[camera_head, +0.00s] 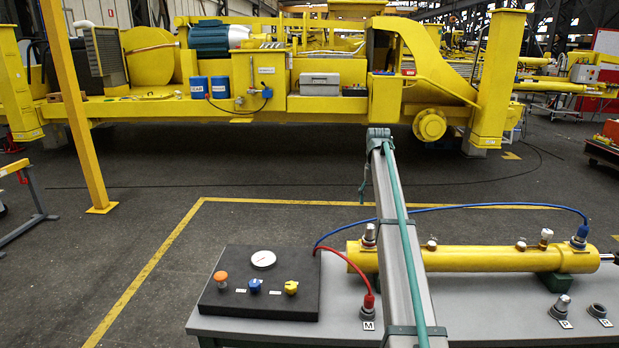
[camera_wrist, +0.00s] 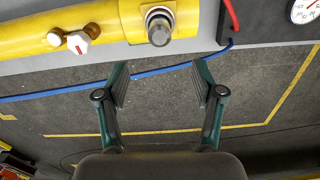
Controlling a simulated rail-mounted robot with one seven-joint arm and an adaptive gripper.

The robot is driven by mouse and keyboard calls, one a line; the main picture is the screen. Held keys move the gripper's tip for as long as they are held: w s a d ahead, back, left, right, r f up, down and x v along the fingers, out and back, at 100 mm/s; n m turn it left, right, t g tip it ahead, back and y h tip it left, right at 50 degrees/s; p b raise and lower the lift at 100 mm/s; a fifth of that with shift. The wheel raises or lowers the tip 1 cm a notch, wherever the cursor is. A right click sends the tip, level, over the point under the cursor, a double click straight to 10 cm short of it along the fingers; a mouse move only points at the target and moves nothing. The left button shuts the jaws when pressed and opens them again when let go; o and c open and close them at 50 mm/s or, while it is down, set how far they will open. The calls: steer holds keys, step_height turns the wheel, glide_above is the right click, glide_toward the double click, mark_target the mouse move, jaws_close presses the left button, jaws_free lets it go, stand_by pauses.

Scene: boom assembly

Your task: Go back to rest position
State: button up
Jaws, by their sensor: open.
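My gripper (camera_wrist: 159,86) shows in the wrist view with its two dark green fingers spread wide apart and nothing between them. The yellow cylinder (camera_wrist: 105,27) lies beyond the fingertips in that view, with a metal fitting (camera_wrist: 159,27) just past the gap between them, apart from the fingers. In the head view my arm stretches over the grey bench, and the yellow cylinder (camera_head: 480,259) lies on the bench behind and to the right of it. My gripper cannot be made out clearly in the head view.
A black control box (camera_head: 262,307) with knobs and a gauge stands on the bench (camera_head: 340,325). A red hose (camera_head: 352,263) and a blue hose (camera_head: 440,209) run from it. Fittings labelled P (camera_head: 561,306) stand at the right. Open floor separates the bench from the large yellow machine (camera_head: 270,72).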

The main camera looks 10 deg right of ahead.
steer(key=s+a+f+n+g, duration=0.1)
steer(key=s+a+f+g, duration=0.1)
steer(key=s+a+f, duration=0.85)
steer(key=s+a+f+n+g+y, duration=0.1)
steer(key=s+a+f, duration=0.2)
steer(key=s+f, duration=1.35)
steer(key=s+a+f+n+g, duration=0.15)
steer(key=s+a+f, duration=0.7)
steer(key=f, duration=0.85)
steer(key=s+a+f, duration=0.1)
steer(key=s+f, duration=0.4)
steer(key=s, duration=0.6)
steer(key=s+a+f+g, duration=0.1)
steer(key=s+f, duration=0.4)
steer(key=s, duration=0.7)
steer(key=s+a+f+g+h, duration=0.1)
steer(key=s+f, duration=0.4)
steer(key=s, duration=0.7)
steer(key=shift+a+f+b, duration=0.25)
steer(key=shift+a+b, duration=0.1)
steer(key=shift+a, duration=0.35)
